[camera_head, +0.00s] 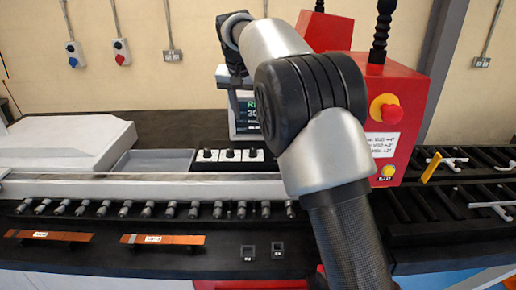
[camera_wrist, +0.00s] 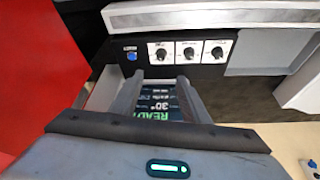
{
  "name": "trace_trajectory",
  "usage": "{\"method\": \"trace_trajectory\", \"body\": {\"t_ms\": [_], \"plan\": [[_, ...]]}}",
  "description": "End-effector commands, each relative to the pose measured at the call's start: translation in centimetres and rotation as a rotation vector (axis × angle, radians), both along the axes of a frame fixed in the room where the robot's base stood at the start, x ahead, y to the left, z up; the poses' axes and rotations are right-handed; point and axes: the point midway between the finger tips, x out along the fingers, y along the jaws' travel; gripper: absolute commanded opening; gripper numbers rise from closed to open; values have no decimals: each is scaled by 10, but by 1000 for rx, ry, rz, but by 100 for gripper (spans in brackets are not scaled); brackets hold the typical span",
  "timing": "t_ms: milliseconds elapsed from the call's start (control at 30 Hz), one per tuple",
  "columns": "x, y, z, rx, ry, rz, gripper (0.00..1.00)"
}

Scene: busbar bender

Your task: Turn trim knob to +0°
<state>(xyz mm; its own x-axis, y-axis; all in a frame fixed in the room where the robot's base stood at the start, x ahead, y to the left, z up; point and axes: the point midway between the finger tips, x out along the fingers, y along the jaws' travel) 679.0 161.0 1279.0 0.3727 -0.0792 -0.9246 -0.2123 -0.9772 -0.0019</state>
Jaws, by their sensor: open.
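Three black knobs on white label plates sit in a row on a dark panel: the left (camera_head: 207,154), middle (camera_head: 229,154) and right (camera_head: 251,154) knob. In the wrist view they show as the left (camera_wrist: 161,53), middle (camera_wrist: 189,51) and right (camera_wrist: 217,51) knob. The labels are too small to read, so I cannot tell which is the trim knob. My gripper (camera_wrist: 160,80) is open and empty, its fingertips apart from the knobs in the picture. A display (camera_wrist: 158,102) between the fingers reads READY and 30°; in the head view the display (camera_head: 246,112) is partly covered.
A blue button (camera_wrist: 131,56) sits beside the knobs. A grey tray (camera_head: 152,163) stands left of the knobs. Copper bars (camera_head: 163,241) lie along the front.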

Motion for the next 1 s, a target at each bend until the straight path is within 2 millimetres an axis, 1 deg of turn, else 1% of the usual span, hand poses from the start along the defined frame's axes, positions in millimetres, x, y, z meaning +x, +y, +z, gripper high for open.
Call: {"method": "trace_trajectory", "body": {"t_ms": [167, 267, 800, 900, 1000], "plan": [[6, 2, -11, -3, 1, -1, 42], [10, 0, -24, -3, 3, -2, 42], [53, -9, -129, -2, 1, -2, 42], [59, -10, -144, -2, 0, -1, 42], [64, -11, -154, -2, 0, -1, 42]]}}
